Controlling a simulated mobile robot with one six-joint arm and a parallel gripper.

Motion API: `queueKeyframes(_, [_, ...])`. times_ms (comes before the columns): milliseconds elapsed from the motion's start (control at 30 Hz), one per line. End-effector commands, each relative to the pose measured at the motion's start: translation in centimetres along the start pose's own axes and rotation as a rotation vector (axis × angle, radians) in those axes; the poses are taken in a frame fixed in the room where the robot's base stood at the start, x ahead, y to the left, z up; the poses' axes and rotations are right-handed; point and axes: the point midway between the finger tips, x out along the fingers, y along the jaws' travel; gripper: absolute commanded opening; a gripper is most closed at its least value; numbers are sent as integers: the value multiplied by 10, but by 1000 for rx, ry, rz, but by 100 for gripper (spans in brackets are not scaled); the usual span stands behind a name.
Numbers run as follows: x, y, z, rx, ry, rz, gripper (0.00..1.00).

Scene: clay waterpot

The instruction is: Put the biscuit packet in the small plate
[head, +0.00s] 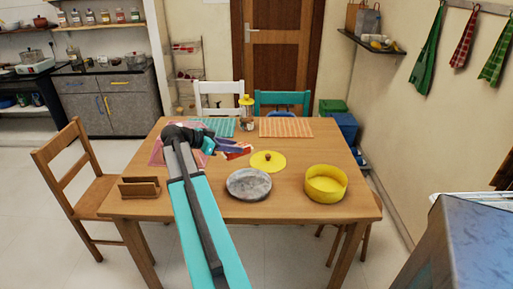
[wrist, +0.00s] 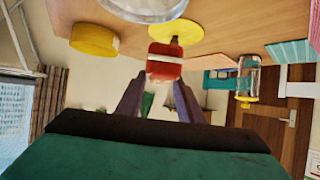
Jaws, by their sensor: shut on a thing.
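The biscuit packet, red with a white band, shows in the head view (head: 238,152) and in the wrist view (wrist: 165,64). My gripper (head: 226,147) is shut on it, with one purple finger on each side in the wrist view. The packet's height above the table is hard to judge. A round grey plate (head: 249,183) lies on the table, in front of the packet and slightly right in the head view. Its edge also shows at the top of the wrist view (wrist: 143,10). No packet is on the plate.
A yellow lid (head: 268,161) with a dark knob lies behind the plate. A yellow round container (head: 325,184) stands to the right. A wooden holder (head: 139,187) stands at the left, a jar (head: 246,112) at the back between placemats. The wooden table's (head: 290,205) front strip is clear.

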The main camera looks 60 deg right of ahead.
Motion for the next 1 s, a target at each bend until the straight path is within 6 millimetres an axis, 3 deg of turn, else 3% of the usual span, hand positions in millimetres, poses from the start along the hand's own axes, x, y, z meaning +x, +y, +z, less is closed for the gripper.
queueKeyframes(33, [-17,-8,8,-17,0,-33,9])
queueKeyframes(500, [-160,-61,77,-181,1,-335,9])
queueKeyframes(1000, [-332,-79,162,-403,1,-742,9])
